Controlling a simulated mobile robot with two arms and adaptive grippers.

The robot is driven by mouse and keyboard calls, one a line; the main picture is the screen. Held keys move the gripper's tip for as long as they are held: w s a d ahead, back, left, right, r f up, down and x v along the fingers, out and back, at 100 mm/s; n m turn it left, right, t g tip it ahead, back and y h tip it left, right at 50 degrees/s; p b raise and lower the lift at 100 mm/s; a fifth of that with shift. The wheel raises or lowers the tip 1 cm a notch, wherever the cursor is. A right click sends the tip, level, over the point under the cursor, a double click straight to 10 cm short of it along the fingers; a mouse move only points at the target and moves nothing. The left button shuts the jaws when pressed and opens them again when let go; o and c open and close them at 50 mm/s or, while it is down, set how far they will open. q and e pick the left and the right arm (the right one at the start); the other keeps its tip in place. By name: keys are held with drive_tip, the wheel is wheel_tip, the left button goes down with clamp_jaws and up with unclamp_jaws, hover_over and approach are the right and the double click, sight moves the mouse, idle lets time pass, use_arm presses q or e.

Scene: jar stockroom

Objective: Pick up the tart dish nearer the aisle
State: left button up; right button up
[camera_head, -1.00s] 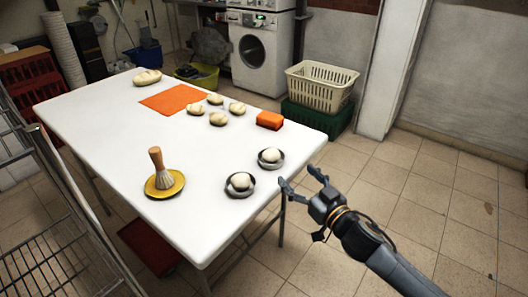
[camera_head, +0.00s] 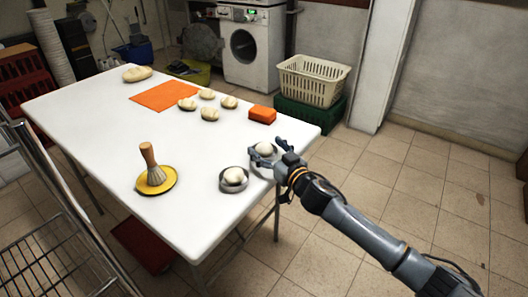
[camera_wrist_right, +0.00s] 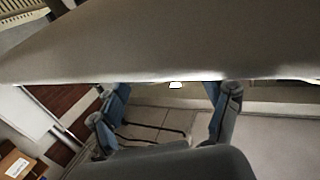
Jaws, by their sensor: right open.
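Two small grey tart dishes, each with a pale round ball in it, stand near the right edge of the white table. One tart dish (camera_head: 233,186) is closer to the camera and nothing touches it. The other tart dish (camera_head: 258,171) is farther back and partly hidden by my right gripper (camera_head: 267,151). That gripper is open, its fingers at this dish and its ball (camera_head: 264,148); I cannot tell whether they touch. In the right wrist view the open fingers (camera_wrist_right: 170,92) sit below a large pale surface that I cannot identify. My left gripper is not in view.
On the white table (camera_head: 95,130) are a brush (camera_head: 150,165) on a yellow plate (camera_head: 168,184), an orange block (camera_head: 262,114), an orange mat (camera_head: 155,97) and several pale buns (camera_head: 210,114). A cream basket (camera_head: 312,80) stands behind the table. A wire rack (camera_head: 50,235) is at left.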

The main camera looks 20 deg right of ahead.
drive_tip(key=c, duration=1.2)
drive_tip(key=shift+c, duration=0.4)
drive_tip(key=shift+r, duration=0.15)
